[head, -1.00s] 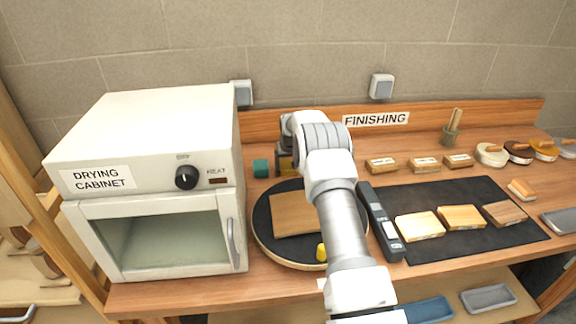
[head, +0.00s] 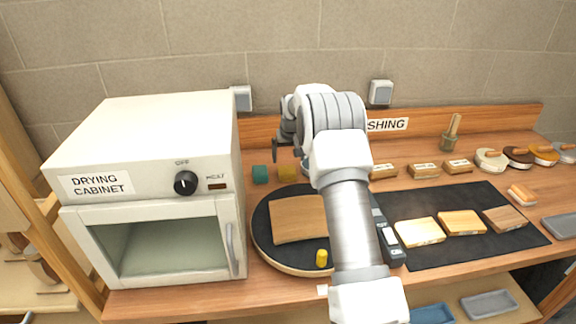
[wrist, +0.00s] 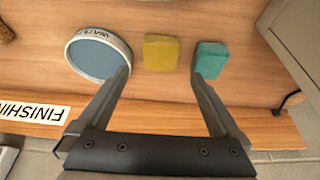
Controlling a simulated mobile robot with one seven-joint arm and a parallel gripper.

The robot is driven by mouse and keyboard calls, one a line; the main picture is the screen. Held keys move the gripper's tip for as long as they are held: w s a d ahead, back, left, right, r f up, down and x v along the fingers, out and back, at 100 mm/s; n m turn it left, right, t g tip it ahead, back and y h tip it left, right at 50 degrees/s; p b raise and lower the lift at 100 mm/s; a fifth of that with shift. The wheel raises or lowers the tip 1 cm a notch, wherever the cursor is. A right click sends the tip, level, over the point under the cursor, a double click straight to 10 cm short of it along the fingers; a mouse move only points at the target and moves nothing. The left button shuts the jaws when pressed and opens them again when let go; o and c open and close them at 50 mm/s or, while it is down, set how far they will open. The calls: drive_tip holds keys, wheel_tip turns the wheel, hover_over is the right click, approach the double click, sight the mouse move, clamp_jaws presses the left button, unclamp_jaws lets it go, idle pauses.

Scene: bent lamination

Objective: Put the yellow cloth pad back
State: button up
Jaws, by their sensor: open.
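The yellow cloth pad (head: 287,173) is a small dull-yellow block on the bench at the back, beside a teal block (head: 260,174). In the wrist view the yellow pad (wrist: 160,53) lies between the round labelled dish (wrist: 98,57) on its left and the teal block (wrist: 211,60) on its right, apart from both. My gripper (wrist: 161,75) is open and empty, its fingers spread wide to either side of the pad in that view. In the head view my gripper (head: 288,148) is above the pad, with clear space between. The arm mostly hides the dish there.
The drying cabinet (head: 150,195) stands close on the left, its door shut. A round black turntable (head: 265,240) in front carries a wooden board (head: 298,219) and a small yellow cylinder (head: 321,258). A black mat (head: 440,250) with wood samples lies right. The back wall is close behind.

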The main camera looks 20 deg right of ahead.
drive_tip(key=s+a+r+n, duration=0.1)
drive_tip(key=s+a+r, duration=0.4)
drive_tip(key=s+r, duration=0.55)
drive_tip(key=s+a+r, duration=0.4)
drive_tip(key=s+r, duration=0.5)
drive_tip(key=r, duration=0.2)
drive_tip(key=s+a+f, duration=0.1)
drive_tip(key=s+a, duration=0.1)
drive_tip(key=s, duration=1.2)
drive_tip(key=s+a+f+n+t, duration=0.1)
drive_tip(key=s+a, duration=0.2)
drive_tip(key=s, duration=1)
drive_tip(key=shift+s+a+y, duration=0.25)
drive_tip(key=shift+s+y, duration=0.1)
drive_tip(key=shift+y, duration=0.05)
drive_tip(key=shift+d+f, duration=0.1)
